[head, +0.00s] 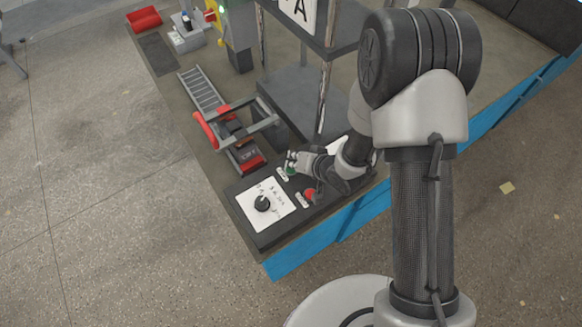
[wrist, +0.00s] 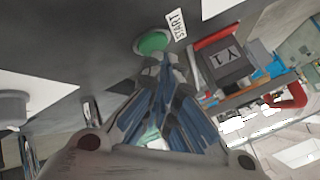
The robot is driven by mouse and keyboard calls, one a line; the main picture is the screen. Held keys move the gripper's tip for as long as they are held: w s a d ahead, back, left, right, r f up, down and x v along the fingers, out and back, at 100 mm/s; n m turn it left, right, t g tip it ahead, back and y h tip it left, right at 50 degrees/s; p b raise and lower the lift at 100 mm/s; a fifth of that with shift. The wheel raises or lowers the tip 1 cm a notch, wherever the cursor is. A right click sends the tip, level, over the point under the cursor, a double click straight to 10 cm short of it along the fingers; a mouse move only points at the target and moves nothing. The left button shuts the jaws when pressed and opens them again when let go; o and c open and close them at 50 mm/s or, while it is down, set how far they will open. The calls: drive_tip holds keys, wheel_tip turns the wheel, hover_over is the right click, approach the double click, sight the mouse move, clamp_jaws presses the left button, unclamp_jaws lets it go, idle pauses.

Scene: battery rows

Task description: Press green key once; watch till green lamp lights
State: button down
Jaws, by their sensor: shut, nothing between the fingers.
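The green key (wrist: 153,42) is a round button beside a START label (wrist: 176,24) in the wrist view. In the head view the green key (head: 290,171) is partly covered by my gripper (head: 291,160). My gripper (wrist: 161,60) is shut and empty, with its fingertips right at the near edge of the green key. I cannot tell whether they touch it or press it down.
A red button (head: 310,194) is close to my gripper on the same dark panel. A black dial (head: 262,204) sits on a white plate at left. A red-and-grey device (head: 240,140) and a shelf post (head: 323,100) stand behind.

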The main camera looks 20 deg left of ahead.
drive_tip(key=shift+f+b, duration=0.3)
drive_tip(key=shift+f, duration=0.15)
idle(0.3)
drive_tip(key=shift+r, duration=0.1)
drive_tip(key=shift+r+p, duration=0.75)
drive_tip(key=shift+r+p, duration=2.1)
drive_tip(key=shift+r, duration=0.4)
